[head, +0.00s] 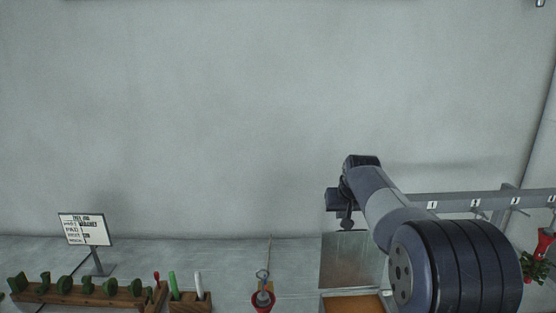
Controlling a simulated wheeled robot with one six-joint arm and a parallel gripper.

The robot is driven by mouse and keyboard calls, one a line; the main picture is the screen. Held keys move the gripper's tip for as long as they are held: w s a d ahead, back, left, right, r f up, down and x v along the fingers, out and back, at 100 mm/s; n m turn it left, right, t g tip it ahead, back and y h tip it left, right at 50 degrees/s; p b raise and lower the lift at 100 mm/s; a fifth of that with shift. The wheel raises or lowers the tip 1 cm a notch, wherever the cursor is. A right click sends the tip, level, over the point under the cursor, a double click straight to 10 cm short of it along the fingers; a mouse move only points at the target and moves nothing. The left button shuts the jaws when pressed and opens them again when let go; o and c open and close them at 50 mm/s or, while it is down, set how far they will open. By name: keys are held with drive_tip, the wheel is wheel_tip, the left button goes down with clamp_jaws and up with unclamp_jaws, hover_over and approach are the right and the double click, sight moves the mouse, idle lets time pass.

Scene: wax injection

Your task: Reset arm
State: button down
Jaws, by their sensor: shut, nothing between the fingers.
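My arm reaches in from the lower right of the head view. My gripper (347,222) is at its far end, a small dark shape held in the air in front of the grey wall. It is shut and holds nothing. It is above a metal-faced box or panel (352,262) on the bench, apart from it as far as I can tell. My own forearm hides part of the bench at the right.
A wooden rack (75,294) with several green pieces stands at the lower left, beneath a sign (85,230). A wooden pen block (188,305) and a red pot (263,299) are to its right. A grey rail with hooks (450,202) runs along the right.

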drive_tip(key=s+r+m+g+p, duration=0.1)
drive_tip(key=s+r+m, duration=0.3)
drive_tip(key=r, duration=0.4)
drive_tip(key=shift+s+d+m+g+p, duration=0.15)
drive_tip(key=shift+s+m+g+p, duration=0.3)
drive_tip(key=shift+p, duration=0.15)
drive_tip(key=shift+s+r, duration=0.1)
